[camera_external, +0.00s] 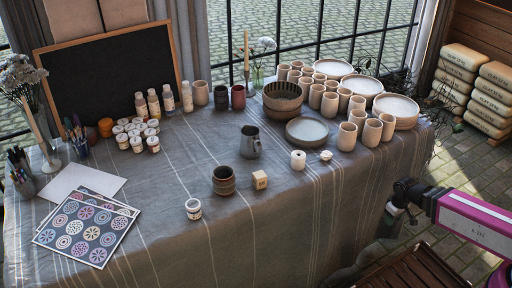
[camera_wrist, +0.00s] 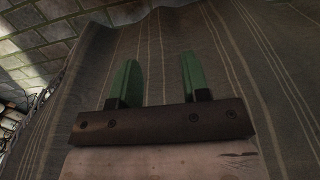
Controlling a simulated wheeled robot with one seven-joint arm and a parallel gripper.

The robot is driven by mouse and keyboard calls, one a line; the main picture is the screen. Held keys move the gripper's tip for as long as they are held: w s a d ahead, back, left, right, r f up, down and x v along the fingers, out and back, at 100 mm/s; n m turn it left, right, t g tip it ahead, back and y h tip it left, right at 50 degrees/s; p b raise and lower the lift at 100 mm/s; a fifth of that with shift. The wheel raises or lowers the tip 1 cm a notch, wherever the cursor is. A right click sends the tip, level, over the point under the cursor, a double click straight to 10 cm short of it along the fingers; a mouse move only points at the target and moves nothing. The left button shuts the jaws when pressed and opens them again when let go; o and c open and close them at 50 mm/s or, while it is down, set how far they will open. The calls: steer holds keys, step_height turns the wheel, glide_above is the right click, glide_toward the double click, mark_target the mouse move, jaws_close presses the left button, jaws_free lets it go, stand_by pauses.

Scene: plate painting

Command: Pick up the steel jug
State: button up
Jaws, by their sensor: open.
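The steel jug (camera_external: 251,143) is a grey metal jug standing upright near the middle of the cloth-covered table (camera_external: 190,180) in the external view. The jug does not show in the wrist view. My gripper (camera_wrist: 155,78) shows in the wrist view with its two green fingers apart and nothing between them. It faces the striped cloth hanging at the table's side. In the external view my arm is at the lower right, beyond the table's right edge and well away from the jug.
Near the jug stand a brown cup (camera_external: 224,181), a wooden cube (camera_external: 260,180), a white roll (camera_external: 298,160) and a grey plate (camera_external: 307,132). Many beige cups and bowls crowd the back right. Small paint jars (camera_external: 137,144) and pattern sheets (camera_external: 86,228) lie left. The front middle is fairly clear.

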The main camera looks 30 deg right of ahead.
steer(key=c, duration=0.3)
